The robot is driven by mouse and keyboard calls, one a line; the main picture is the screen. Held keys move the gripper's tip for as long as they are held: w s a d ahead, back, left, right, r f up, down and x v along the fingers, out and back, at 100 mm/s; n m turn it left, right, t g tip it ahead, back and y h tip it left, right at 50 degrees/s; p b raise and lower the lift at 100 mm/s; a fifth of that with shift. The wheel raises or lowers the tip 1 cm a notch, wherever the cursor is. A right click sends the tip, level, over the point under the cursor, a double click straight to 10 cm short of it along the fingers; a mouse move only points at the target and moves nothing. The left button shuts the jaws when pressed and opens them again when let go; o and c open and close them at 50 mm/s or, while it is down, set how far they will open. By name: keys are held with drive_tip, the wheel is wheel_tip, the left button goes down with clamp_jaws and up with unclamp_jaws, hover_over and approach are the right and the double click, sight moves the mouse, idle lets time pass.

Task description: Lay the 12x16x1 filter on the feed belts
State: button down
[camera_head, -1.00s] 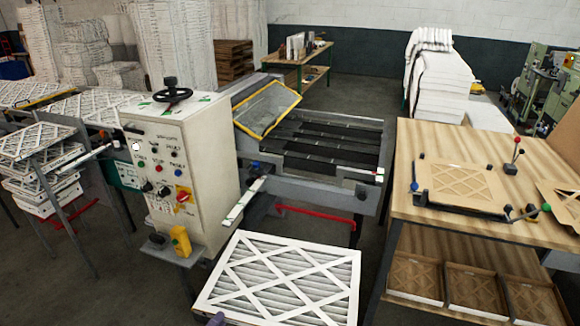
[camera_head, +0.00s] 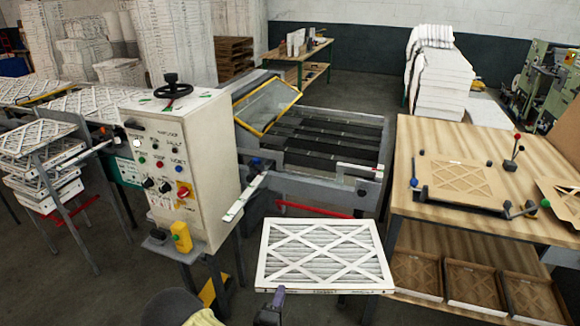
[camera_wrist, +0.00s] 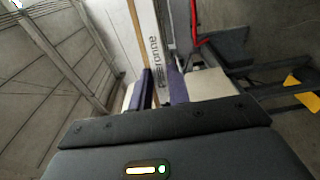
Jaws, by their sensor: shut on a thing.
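The filter (camera_head: 325,255) is a flat white-framed panel with a diamond lattice over grey pleats. My gripper (camera_head: 272,306) is shut on its near edge, left of the middle, and holds it roughly level in the air. The wrist view shows the fingers (camera_wrist: 160,88) on the filter's printed edge (camera_wrist: 155,45); the size print is not readable. The feed belts (camera_head: 320,138) are dark strips in a grey machine frame beyond the filter. They look empty. The filter is apart from them, on the near side.
The control cabinet (camera_head: 180,165) with a handwheel stands left of the belts. A tilted yellow-framed clear guard (camera_head: 267,105) is at the belts' left end. A wooden bench (camera_head: 430,220) stands close on the right. A red bar (camera_head: 313,211) runs low below the belt frame.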

drive_tip(key=d+f+n+y, duration=0.1)
drive_tip(key=d+f, duration=0.3)
drive_tip(key=d, duration=0.5)
drive_tip(key=d+f+n+y, duration=0.1)
drive_tip(key=d+f+y, duration=0.2)
drive_tip(key=d, duration=0.6)
drive_tip(key=shift+f+n+t, duration=0.3)
drive_tip(key=shift+f+n, duration=0.1)
drive_tip(key=shift+f, duration=0.3)
drive_tip(key=shift+w+d, duration=0.15)
idle(0.8)
idle(0.9)
